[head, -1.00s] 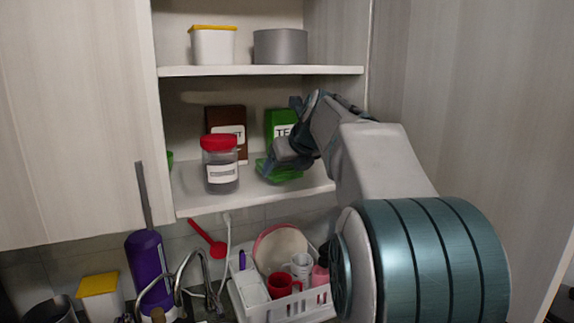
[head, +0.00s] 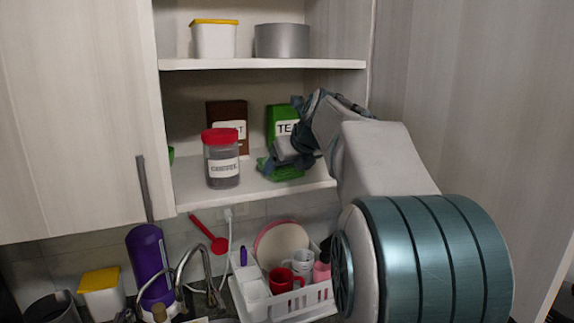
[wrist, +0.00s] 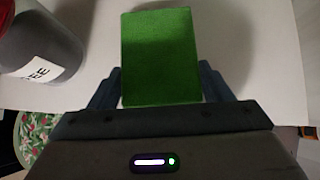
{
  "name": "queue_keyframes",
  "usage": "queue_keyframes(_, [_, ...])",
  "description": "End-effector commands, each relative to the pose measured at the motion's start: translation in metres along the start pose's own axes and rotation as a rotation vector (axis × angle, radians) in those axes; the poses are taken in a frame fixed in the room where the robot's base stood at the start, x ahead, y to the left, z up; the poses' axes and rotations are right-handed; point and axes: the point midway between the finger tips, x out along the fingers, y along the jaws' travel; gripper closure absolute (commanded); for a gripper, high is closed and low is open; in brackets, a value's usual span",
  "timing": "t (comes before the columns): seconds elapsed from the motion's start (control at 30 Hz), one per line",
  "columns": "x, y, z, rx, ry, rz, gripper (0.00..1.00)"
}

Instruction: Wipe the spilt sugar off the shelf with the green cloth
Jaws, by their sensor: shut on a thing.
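The green cloth (head: 287,174) is at the lower shelf (head: 200,198), right of the coffee jar. In the wrist view the cloth (wrist: 157,50) shows as a green block between the fingers, over the pale shelf board. My gripper (head: 275,164) is shut on it; the fingers also show in the wrist view (wrist: 158,88). The cloth looks low, at or just above the board; I cannot tell whether it touches. I can make out no spilt sugar on the pale board; part of it is hidden behind my gripper and the cloth.
The red-lidded coffee jar (head: 221,160) stands close left of the cloth. A brown box (head: 227,115) and green tea box (head: 281,120) stand behind. The upper shelf (head: 260,64) is overhead. A dish rack (head: 290,306) stands below. Bare board lies between jar and cloth.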

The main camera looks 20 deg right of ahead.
Motion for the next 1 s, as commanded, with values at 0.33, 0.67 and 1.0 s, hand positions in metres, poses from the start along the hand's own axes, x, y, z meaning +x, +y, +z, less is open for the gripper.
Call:
queue_keyframes(0.33, [0.005, 0.000, -0.006, 0.000, 0.000, 0.000, 0.48])
queue_keyframes(0.67, [0.008, 0.001, -0.007, 0.000, 0.001, 0.001, 0.48])
queue_keyframes(1.0, [0.018, 0.015, 0.006, -0.002, 0.001, 0.002, 0.48])
